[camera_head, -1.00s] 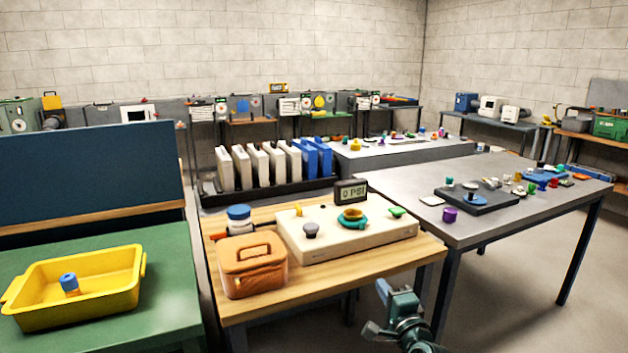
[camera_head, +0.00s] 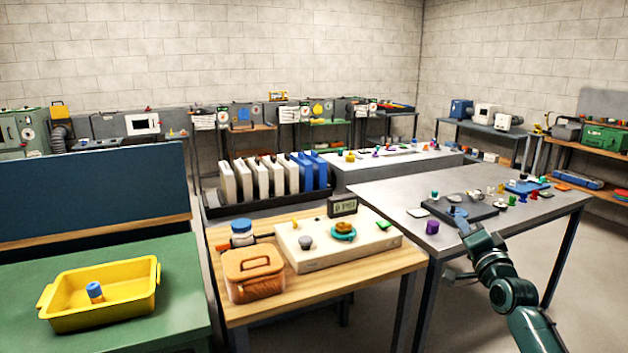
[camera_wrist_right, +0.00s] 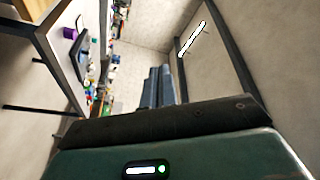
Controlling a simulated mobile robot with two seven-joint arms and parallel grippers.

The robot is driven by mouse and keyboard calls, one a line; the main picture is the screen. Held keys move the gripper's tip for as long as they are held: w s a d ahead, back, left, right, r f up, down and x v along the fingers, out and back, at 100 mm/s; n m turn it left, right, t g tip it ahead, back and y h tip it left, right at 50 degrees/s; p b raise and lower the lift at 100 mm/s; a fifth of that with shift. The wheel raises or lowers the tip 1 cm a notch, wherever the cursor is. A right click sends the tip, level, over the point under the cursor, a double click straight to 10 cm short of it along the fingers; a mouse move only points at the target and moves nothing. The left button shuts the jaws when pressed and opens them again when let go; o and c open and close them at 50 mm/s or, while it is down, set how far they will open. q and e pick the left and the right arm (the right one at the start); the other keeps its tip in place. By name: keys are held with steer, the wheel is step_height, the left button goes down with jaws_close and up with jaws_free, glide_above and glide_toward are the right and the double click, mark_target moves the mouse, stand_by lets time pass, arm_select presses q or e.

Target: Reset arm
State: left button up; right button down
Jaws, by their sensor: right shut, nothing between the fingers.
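My right arm comes in from the lower right of the head view. In the right wrist view my dark green wrist housing fills the bottom, and nothing is held there. The fingertips are hard to make out. My left gripper is not in view.
The grey table (camera_head: 385,198) carries a dark tray (camera_head: 478,213), a purple piece (camera_head: 432,227) and several small parts. A wooden bench (camera_head: 375,272) holds a brown box (camera_head: 253,274) and a gauge panel (camera_head: 330,257). A yellow bin (camera_head: 130,307) stands at left.

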step_height(320, 180, down, 5)
steer(key=d+n+g+h, duration=0.3)
steer(key=n, duration=1)
steer(key=s+a+f+n+g+y, duration=0.1)
steer(key=s+a+f, duration=0.3)
steer(key=f, duration=0.2)
steer(key=s+a+f+y, duration=0.1)
steer(key=s+a+f, duration=0.25)
steer(key=f, duration=0.35)
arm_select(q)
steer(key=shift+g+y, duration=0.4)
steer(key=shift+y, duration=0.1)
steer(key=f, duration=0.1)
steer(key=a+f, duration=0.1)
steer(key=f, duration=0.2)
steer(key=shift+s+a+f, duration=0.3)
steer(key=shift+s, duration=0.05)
arm_select(e)
steer(key=s+a+f+g+y, duration=0.1)
steer(key=s+a+f, duration=0.3)
steer(key=s, duration=0.6)
steer(key=s+a+f+g+y, duration=0.1)
steer(key=s+a+f, duration=0.3)
steer(key=s, duration=0.7)
steer(key=s+a+f+g+y, duration=0.1)
steer(key=s+a+f+g, duration=0.2)
steer(key=s, duration=0.8)
steer(key=a+f, duration=0.2)
steer(key=a, duration=0.1)
